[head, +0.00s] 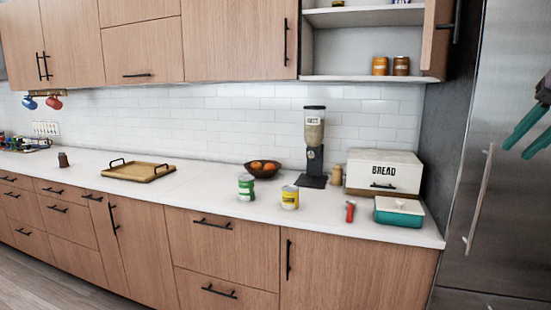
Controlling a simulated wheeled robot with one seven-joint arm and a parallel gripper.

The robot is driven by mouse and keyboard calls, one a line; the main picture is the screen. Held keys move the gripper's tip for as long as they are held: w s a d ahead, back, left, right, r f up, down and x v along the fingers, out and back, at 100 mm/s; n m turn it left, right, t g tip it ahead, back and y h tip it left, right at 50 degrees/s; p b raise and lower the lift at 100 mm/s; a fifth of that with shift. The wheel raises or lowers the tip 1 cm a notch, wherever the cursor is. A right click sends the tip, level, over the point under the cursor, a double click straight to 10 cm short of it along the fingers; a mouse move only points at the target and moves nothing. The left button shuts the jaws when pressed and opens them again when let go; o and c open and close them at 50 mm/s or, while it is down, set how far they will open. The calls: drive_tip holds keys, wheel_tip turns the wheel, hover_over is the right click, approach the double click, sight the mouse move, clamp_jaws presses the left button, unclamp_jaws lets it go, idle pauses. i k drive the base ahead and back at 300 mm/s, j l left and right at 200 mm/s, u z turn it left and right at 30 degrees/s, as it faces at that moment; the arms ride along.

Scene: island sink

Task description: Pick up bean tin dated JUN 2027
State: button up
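A green tin with a white band (246,188) and a yellow tin with a pale band (290,198) stand upright on the white counter (205,190), near its front edge. An orange-yellow can or jar (380,66) and a brown one (401,66) stand on the open wall shelf. The labels are too small to read, so I cannot tell which is the bean tin or find the JUN 2027 date. My gripper (517,150) is at the far right edge, in front of the steel fridge and away from the tins. Its two teal fingers are apart, with nothing between them.
A fruit bowl (262,170), dispenser (313,148), bread box (384,172), teal dish with a pale lid (399,212) and red item (350,211) surround the tins. A wooden tray (138,172) lies left. The counter between tray and green tin is clear.

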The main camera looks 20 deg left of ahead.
sight(246, 181)
drive_tip(key=j+z, duration=0.15)
drive_tip(key=j, duration=0.45)
drive_tip(key=i+j+z, duration=0.15)
drive_tip(key=j, duration=0.45)
drive_tip(key=j+z, duration=0.15)
drive_tip(key=j, duration=0.45)
drive_tip(key=j+z, duration=0.1)
drive_tip(key=j, duration=0.45)
drive_tip(key=k+j+z, duration=0.15)
drive_tip(key=j, duration=0.45)
drive_tip(key=j+z, duration=0.15)
drive_tip(key=j, duration=0.45)
drive_tip(key=k+j+z, duration=0.15)
drive_tip(key=j, duration=0.45)
drive_tip(key=k+j+z, duration=0.15)
drive_tip(key=j, duration=0.4)
drive_tip(key=i, duration=0.05)
